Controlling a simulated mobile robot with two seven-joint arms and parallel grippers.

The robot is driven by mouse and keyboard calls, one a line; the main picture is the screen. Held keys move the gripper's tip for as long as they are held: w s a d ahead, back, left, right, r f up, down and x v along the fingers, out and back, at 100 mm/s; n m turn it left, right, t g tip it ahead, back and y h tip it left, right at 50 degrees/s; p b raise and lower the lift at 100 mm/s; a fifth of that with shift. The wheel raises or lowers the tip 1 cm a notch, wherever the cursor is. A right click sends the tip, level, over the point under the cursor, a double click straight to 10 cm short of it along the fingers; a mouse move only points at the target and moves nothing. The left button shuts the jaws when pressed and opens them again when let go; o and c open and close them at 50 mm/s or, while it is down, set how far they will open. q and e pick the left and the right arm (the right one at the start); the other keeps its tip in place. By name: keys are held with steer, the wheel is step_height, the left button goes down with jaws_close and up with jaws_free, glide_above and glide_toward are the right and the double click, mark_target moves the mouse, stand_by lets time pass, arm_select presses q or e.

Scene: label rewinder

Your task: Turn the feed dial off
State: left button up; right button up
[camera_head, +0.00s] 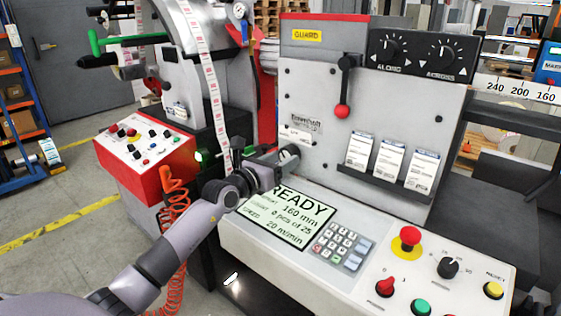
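My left gripper (286,157) is at the lower left of the grey upright panel (310,95), just below a small white label plate (295,133) too small to read. A dark round part shows at its fingertips, but I cannot tell whether it is a dial or part of the gripper, nor whether the fingers are open or shut. No dial is legibly marked as feed. Two black dials (390,46) (446,54) marked along and across sit at the top. My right gripper is not in view.
A lever with a red ball (342,111) projects above right of the gripper. A card rack (385,185), keypad (341,246), READY display (287,217) and red stop button (410,237) lie to its right and below. A red box with buttons (147,150) stands left.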

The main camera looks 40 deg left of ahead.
arm_select(q)
steer(key=shift+m, duration=0.4)
steer(key=m, duration=0.3)
steer(key=shift+m+b, duration=0.65)
steer(key=shift+m, duration=1.35)
steer(key=o, duration=1)
steer(key=shift+a, duration=0.1)
steer(key=shift+o, duration=0.2)
steer(key=shift+s+a+b, duration=0.15)
steer(key=shift+s+b, duration=0.05)
steer(key=shift+s, duration=1.6)
steer(key=shift+s+a+b, duration=0.1)
steer(key=shift+s+b, duration=0.05)
steer(key=shift+s, duration=1.65)
